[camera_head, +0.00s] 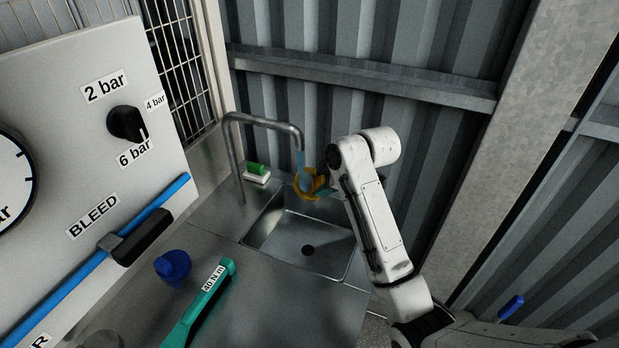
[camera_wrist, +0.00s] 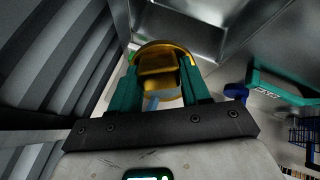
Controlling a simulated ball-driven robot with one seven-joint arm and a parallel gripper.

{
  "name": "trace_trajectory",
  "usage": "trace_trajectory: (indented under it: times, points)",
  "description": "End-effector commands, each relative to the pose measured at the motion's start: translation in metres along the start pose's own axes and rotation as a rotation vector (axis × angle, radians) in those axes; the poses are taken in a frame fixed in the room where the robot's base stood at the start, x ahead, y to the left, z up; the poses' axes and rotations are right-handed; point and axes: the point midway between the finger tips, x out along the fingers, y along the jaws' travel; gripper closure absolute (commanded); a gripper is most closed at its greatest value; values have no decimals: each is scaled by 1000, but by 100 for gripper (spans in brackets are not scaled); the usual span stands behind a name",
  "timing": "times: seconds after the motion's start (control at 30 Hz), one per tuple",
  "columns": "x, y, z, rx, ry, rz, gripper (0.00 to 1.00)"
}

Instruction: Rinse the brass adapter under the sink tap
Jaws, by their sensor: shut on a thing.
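The brass adapter (camera_head: 304,187), a yellow ring-like piece, is in the air over the back of the sink (camera_head: 284,241). My gripper (camera_head: 322,190) comes from the right and is shut on it. In the wrist view the adapter (camera_wrist: 160,62) sits between my two teal fingers. The metal sink tap (camera_head: 262,122) arches over from the left. A bluish water stream (camera_head: 301,160) drops from its spout to the adapter. Some blue also shows near the adapter in the wrist view (camera_wrist: 151,103). My wrist partly hides the adapter's right side in the head view.
A green-and-white brush or sponge (camera_head: 257,172) lies left of the sink. A teal torque wrench (camera_head: 203,302) and a blue knob-like part (camera_head: 173,266) are on the counter in front. A corrugated wall (camera_head: 420,55) stands close behind. The sink basin looks empty.

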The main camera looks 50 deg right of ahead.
Motion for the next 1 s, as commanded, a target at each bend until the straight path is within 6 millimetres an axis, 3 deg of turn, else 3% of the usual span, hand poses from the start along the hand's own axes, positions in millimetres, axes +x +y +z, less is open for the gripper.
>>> trace_trajectory:
  times: [1.0]
  points:
    - [-34, -30, 31, 0, 1, 2, 99]
